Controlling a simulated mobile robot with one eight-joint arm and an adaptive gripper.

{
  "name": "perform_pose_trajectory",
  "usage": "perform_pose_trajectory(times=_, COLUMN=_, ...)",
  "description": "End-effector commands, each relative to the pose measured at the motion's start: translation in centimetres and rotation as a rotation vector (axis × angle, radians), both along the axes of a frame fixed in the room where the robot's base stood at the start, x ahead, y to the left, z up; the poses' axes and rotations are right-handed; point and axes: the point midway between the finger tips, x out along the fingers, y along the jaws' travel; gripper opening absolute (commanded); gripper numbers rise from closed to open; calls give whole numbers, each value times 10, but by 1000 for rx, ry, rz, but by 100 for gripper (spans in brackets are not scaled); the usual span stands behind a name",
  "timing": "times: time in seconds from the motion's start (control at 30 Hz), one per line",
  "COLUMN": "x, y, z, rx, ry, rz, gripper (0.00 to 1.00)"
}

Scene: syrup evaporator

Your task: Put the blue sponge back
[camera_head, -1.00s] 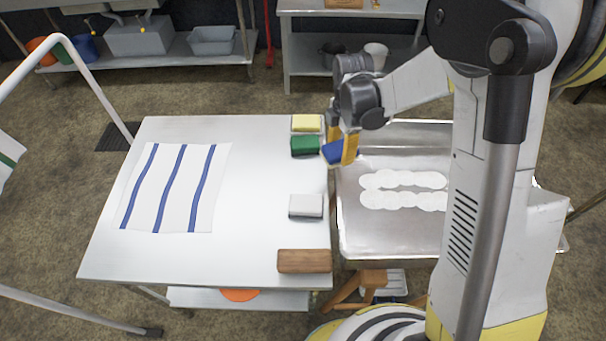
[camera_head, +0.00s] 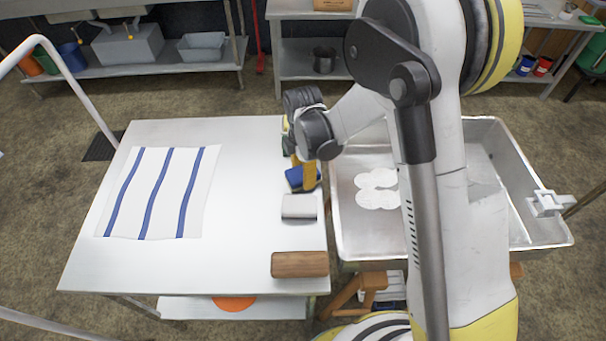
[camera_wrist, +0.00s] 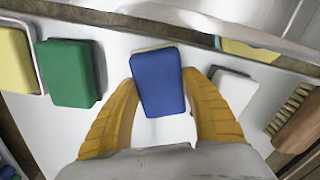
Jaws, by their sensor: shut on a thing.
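The blue sponge (camera_wrist: 158,82) is between the two yellow fingers of my gripper (camera_wrist: 162,105) in the wrist view. In the head view the blue sponge (camera_head: 294,179) and my gripper (camera_head: 305,178) are over the right edge of the steel table (camera_head: 245,245). The gripper is shut on the sponge. The sponge sits in the row between the green sponge (camera_wrist: 68,74) and the white sponge (camera_wrist: 234,92). I cannot tell whether it touches the tabletop. The green sponge is mostly hidden by my arm in the head view.
A yellow sponge (camera_wrist: 14,60) lies beyond the green one. A wooden brush (camera_head: 299,264) lies near the table's front right corner. A striped cloth (camera_head: 160,195) covers the left part. A metal pan (camera_head: 350,225) with white discs (camera_head: 377,190) stands to the right.

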Motion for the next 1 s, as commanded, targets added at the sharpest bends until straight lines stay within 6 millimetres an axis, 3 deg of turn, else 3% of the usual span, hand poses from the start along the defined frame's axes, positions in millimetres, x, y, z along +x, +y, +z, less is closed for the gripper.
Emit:
perform_pose_trajectory(times=0.17, x=0, y=0, z=-5, rx=0, ry=0, rz=0, gripper=19)
perform_pose_trajectory(times=0.2, x=0, y=0, z=-3, rx=0, ry=0, rz=0, gripper=64)
perform_pose_trajectory(times=0.23, x=0, y=0, z=-3, rx=0, ry=0, rz=0, gripper=73)
perform_pose_trajectory(times=0.63, x=0, y=0, z=4, rx=0, ry=0, rz=0, gripper=73)
perform_pose_trajectory(times=0.77, x=0, y=0, z=26, rx=0, ry=0, rz=0, gripper=73)
perform_pose_trajectory(times=1.0, x=0, y=0, z=82, rx=0, ry=0, rz=0, gripper=73)
